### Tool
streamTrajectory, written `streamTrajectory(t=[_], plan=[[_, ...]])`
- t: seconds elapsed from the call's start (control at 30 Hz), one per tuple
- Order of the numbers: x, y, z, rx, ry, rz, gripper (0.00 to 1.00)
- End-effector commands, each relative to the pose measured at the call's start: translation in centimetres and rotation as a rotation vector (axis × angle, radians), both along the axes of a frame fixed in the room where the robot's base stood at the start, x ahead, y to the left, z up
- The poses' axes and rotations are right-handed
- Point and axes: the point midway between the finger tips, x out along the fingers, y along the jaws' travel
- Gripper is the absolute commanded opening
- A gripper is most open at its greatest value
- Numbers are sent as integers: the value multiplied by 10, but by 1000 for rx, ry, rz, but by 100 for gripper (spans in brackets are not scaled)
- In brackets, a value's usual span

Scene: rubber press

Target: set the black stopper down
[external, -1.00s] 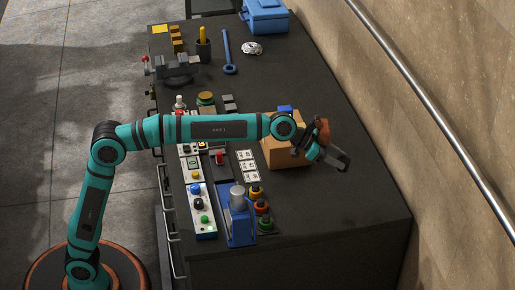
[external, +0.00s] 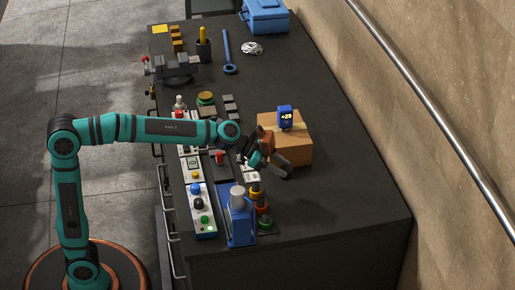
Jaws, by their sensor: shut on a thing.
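My gripper (external: 284,172) is above the bench, just in front of the cardboard box and behind the coloured stoppers. It points down and to the right. It is shut on the black stopper, but the stopper is too small and dark to make out against the grey fingers and the dark bench top. I cannot tell how high it is above the surface.
The cardboard box (external: 295,150) with a blue meter (external: 285,116) on it stands close behind my gripper. A blue press (external: 240,222) and a row of yellow, red and green pieces (external: 262,207) are in front. The bench's right side (external: 350,200) is clear.

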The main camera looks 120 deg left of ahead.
Motion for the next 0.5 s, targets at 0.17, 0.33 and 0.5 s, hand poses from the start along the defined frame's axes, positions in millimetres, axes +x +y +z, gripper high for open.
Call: streamTrajectory(t=[0.17, 0.33, 0.5], plan=[[0, 0, -31, -4, 3, 1, 18], [0, 0, -47, -2, 3, 0, 18], [0, 0, -64, -3, 3, 2, 18]])
